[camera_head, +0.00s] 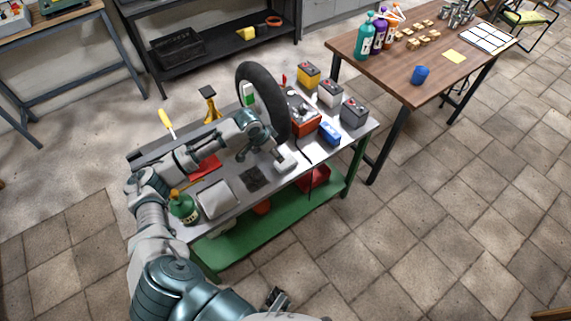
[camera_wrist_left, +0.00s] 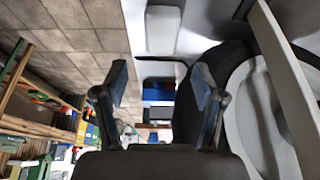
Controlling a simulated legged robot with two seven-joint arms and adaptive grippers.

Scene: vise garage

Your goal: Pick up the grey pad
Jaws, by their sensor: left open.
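My left gripper (camera_head: 263,153) is open and empty above the grey metal workbench, beside the black tyre (camera_head: 262,95). Its two dark fingers stand wide apart in the left wrist view (camera_wrist_left: 160,95). A small light grey pad (camera_head: 285,162) lies on the bench just right of and below the gripper. A pale block that looks like this pad (camera_wrist_left: 163,30) shows in the left wrist view, beyond the fingers and not touched. A dark square mat (camera_head: 255,179) lies nearer me. My right gripper (camera_head: 277,299) shows partly at the bottom; its finger opening is unclear.
A blue box (camera_head: 329,133), a red box (camera_head: 304,123) and several batteries (camera_head: 354,113) crowd the bench's right end. A grey tray-like item (camera_head: 217,198) and a green bottle (camera_head: 183,207) stand at its near left. The upright tyre rises close behind my gripper.

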